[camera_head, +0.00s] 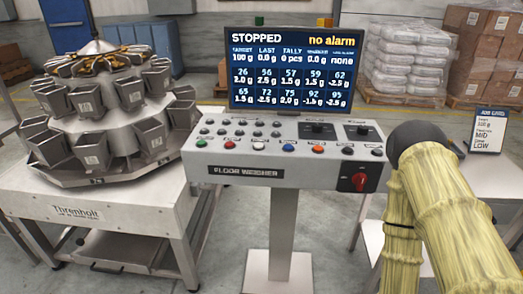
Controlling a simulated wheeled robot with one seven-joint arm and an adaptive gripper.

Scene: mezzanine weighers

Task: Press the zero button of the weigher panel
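The weigher panel (277,178) is a grey sloped console on a post, with a "FLOOR WEIGHER" plate. Smaller grey buttons lie behind. The labels are too small to read, so I cannot tell which is the zero button. My yellow-sleeved arm is folded at the right, apart from the panel; my gripper is out of view.
The panel's screen (295,70) reads "STOPPED" and "no alarm". A red rotary switch (358,181) is on its front right. The multihead weigher (98,110) stands left. A job card (487,131) stands on a right-hand table. The space above the buttons is clear.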

